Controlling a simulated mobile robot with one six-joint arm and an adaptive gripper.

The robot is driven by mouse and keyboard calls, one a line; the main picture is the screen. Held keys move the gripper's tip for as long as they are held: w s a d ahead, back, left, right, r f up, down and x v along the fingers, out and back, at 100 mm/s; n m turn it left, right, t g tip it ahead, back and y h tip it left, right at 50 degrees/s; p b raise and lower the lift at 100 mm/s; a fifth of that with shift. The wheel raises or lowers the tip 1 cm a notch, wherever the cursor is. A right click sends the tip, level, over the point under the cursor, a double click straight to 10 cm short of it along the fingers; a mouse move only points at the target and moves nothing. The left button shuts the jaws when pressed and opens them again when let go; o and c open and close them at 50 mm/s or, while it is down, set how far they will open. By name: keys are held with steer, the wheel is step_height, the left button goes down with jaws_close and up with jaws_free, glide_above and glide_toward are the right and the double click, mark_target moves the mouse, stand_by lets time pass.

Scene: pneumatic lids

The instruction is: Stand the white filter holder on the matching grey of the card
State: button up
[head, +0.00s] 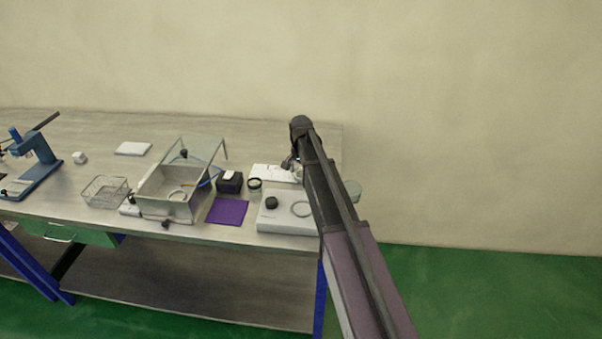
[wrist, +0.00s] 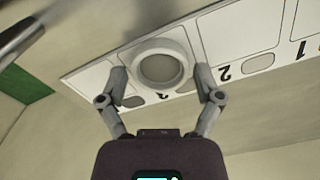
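The white filter holder (wrist: 162,48) is a round ring with a grey centre. In the wrist view it sits between the two fingers of my gripper (wrist: 162,76), which appear to touch its sides. It lies over a panel of the white card (wrist: 238,30), beside the panel marked 2. Whether it rests on the card or is just above it, I cannot tell. A grey oval (wrist: 260,62) shows by the 2, and another grey patch (wrist: 134,101) by the left finger. In the head view my gripper (head: 290,163) is over the card (head: 268,173), partly hiding it.
Near the card on the bench stand a dark box (head: 230,185), a small jar (head: 255,187) and a white device (head: 284,226) with a black knob. A purple mat (head: 227,212), a clear-lidded box (head: 165,207) and a wire basket (head: 104,193) lie to the left.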

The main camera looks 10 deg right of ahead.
mark_target(301, 176)
steer(key=shift+r, duration=0.15)
stand_by(0.4)
step_height(301, 176, up, 12)
steer(key=p, duration=1.2)
stand_by(0.7)
steer(key=s+n, duration=0.8)
steer(key=s, duration=2.1)
steer(key=shift+f+b, duration=0.85)
steer(key=shift+f, duration=0.15)
